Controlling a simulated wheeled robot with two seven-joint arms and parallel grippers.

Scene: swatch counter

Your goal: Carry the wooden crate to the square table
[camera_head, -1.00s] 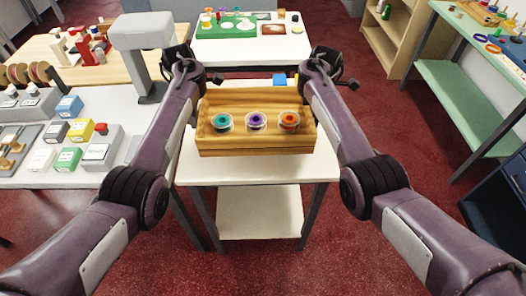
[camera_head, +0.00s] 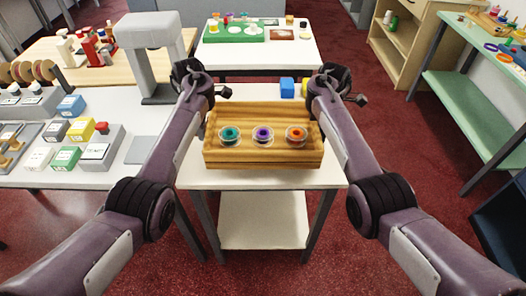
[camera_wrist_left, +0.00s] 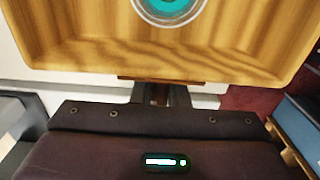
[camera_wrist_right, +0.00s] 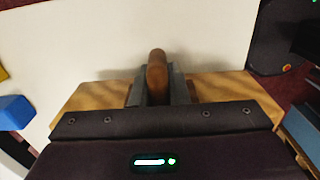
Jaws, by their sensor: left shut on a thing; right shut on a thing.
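The wooden crate (camera_head: 262,158) is over the near white-topped table (camera_head: 335,178); I cannot tell whether it touches the top. It looks level and holds three round clear dishes, with teal (camera_head: 230,136), purple (camera_head: 263,136) and orange (camera_head: 296,136) centres. My left gripper (camera_wrist_left: 160,95) is shut at the crate's left end, its fingertips partly hidden by the crate wall. My right gripper (camera_wrist_right: 157,88) is shut on a brown rounded handle (camera_wrist_right: 157,70) at the crate's right end. In the head view, my wrists flank the crate.
Another white-topped table (camera_head: 300,58) stands behind, bearing a green tray (camera_head: 235,34) and small items. A counter with small boxes (camera_head: 65,157) lies left, beside a grey stand (camera_head: 150,35). Blue (camera_head: 287,87) and yellow blocks sit behind the crate. Green shelving (camera_head: 455,90) stands right. Red floor lies between.

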